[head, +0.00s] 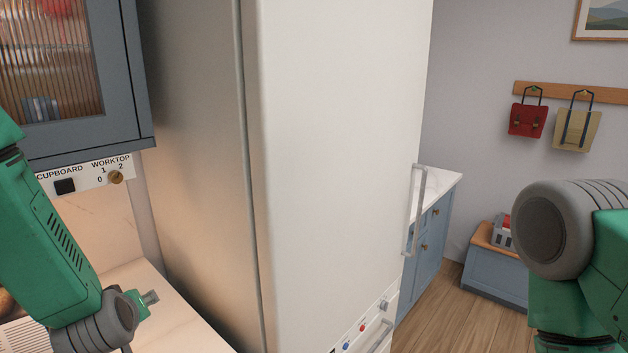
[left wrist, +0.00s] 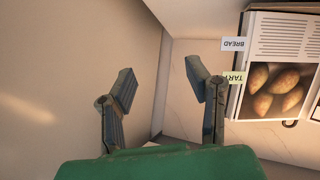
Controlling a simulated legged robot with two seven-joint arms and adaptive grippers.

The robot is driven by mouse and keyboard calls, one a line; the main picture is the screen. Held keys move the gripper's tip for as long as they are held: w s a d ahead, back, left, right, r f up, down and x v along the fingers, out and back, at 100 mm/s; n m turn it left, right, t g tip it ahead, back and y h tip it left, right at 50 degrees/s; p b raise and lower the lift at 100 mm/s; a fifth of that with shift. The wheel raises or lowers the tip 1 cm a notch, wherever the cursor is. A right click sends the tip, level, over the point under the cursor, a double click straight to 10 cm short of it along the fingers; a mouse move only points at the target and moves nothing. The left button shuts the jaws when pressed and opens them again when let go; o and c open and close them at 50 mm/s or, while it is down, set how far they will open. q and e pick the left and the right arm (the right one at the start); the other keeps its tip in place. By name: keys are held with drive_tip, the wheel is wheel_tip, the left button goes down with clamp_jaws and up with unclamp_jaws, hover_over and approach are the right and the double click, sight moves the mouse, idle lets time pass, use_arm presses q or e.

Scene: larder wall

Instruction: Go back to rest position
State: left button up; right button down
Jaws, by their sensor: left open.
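My left arm comes in from the left in the head view, and its gripper (head: 148,298) hangs low over the worktop, beside the fridge. In the left wrist view the left gripper (left wrist: 160,88) has its two fingers spread wide apart with nothing between them. My right arm shows at the right edge of the head view, bent, with its gripper out of the picture.
A tall white fridge (head: 340,130) with a handle (head: 416,210) fills the middle. A blue wall cupboard (head: 60,70) hangs above a switch panel (head: 88,179). An open book (left wrist: 275,75) with BREAD (left wrist: 234,44) and TART (left wrist: 234,78) tabs lies near the left gripper.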

use_arm(q)
drive_tip(key=s+d+f+m+g+h, duration=0.1)
drive_tip(key=s+f+m+g, duration=0.1)
drive_tip(key=s+f, duration=0.55)
drive_tip(key=s+d+f+m+g+h, duration=0.1)
drive_tip(key=s+d+f+m+g, duration=0.1)
drive_tip(key=s+f, duration=0.55)
drive_tip(key=s+d+f+m+g+h, duration=0.1)
drive_tip(key=s+f+m+g, duration=0.2)
drive_tip(key=s, duration=0.7)
drive_tip(key=s+d+f+m+g+h, duration=0.1)
drive_tip(key=s+f+g, duration=0.3)
drive_tip(key=s, duration=0.6)
wheel_tip(320, 180, down, 20)
drive_tip(key=w+m+t+b, duration=0.1)
drive_tip(key=w+b, duration=0.1)
drive_tip(key=b, duration=1.7)
drive_tip(key=shift+w+d+t, duration=0.25)
drive_tip(key=shift+d+t, duration=0.05)
drive_tip(key=shift+d, duration=0.15)
drive_tip(key=shift+r, duration=0.1)
